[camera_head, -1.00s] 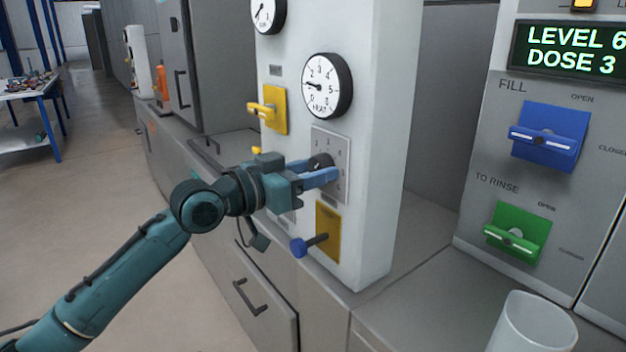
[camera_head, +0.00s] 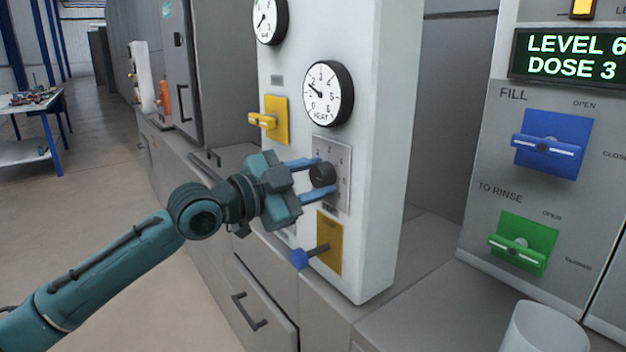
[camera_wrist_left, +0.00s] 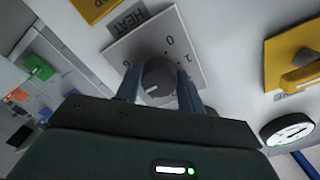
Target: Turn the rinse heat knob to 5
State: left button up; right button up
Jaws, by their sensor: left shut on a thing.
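The rinse heat knob (camera_head: 324,172) is a dark round knob on a grey numbered plate (camera_head: 343,180) on the white column. It also shows in the left wrist view (camera_wrist_left: 160,76), where the plate reads HEAT with 0 and 1 visible and a white mark shows on the knob. My left gripper (camera_head: 312,177) has its blue fingers on either side of the knob and is shut on it; its fingers also show in the wrist view (camera_wrist_left: 158,92). The HEAT gauge (camera_head: 328,94) above has its needle at the upper left, roughly between 1 and 2. My right gripper is not in view.
Blue (camera_head: 549,146) and green (camera_head: 519,246) valve handles are on the right panel. A clear container (camera_head: 540,330) stands at the lower right.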

pick_arm(q)
jog(key=shift+m, duration=0.3)
jog(key=o, duration=1)
jog(key=shift+c, duration=0.2)
jog(key=shift+a, duration=0.1)
jog(key=v, duration=1.3)
